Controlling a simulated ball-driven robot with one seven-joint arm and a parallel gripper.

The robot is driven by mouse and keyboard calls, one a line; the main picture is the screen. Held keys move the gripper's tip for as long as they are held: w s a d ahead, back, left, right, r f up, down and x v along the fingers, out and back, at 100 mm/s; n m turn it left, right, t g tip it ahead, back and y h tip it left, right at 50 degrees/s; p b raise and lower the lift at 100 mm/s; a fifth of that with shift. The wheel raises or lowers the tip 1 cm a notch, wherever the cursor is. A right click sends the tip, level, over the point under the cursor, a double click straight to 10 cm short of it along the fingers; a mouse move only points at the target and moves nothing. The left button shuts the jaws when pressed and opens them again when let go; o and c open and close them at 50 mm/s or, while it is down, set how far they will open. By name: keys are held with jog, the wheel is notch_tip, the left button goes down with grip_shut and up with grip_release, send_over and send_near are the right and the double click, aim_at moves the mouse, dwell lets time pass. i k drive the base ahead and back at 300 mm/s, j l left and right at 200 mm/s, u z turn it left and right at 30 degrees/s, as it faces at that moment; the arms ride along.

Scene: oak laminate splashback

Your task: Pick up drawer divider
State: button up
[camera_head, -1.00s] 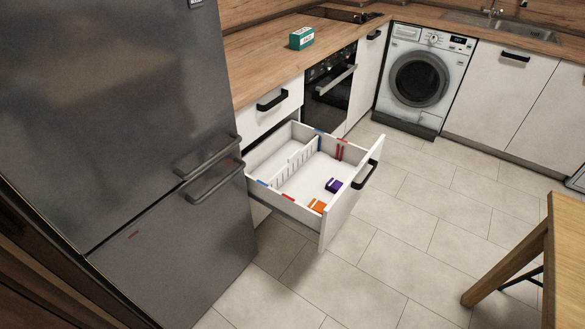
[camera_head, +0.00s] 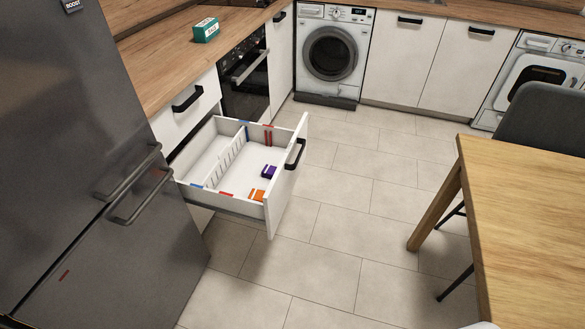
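A white slotted drawer divider (camera_head: 229,154) stands inside the open white drawer (camera_head: 232,206), left of its middle. It runs from the near side wall toward the far one and splits the drawer into two parts. Blue and red marks show on the drawer's side rims. My gripper is not in view.
A purple item (camera_head: 269,171) and an orange item (camera_head: 257,195) lie in the drawer's front part. A grey fridge (camera_head: 85,130) stands close on the left. A wooden table (camera_head: 525,210) and dark chair (camera_head: 545,118) are on the right. Tiled floor (camera_head: 330,240) between is clear.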

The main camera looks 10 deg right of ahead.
aim_at(229, 152)
jog(key=i+j, duration=0.45)
jog(key=i, duration=0.15)
jog(key=i+j+u, duration=0.1)
jog(key=i+j, duration=0.15)
jog(key=i, duration=0.2)
jog(key=i+l, duration=0.3)
jog(key=i, duration=0.25)
jog(key=i+l+u, duration=0.1)
jog(key=i+l, duration=0.2)
jog(key=i, duration=0.25)
jog(key=i+l, duration=0.35)
jog(key=i, duration=0.2)
jog(key=u, duration=0.05)
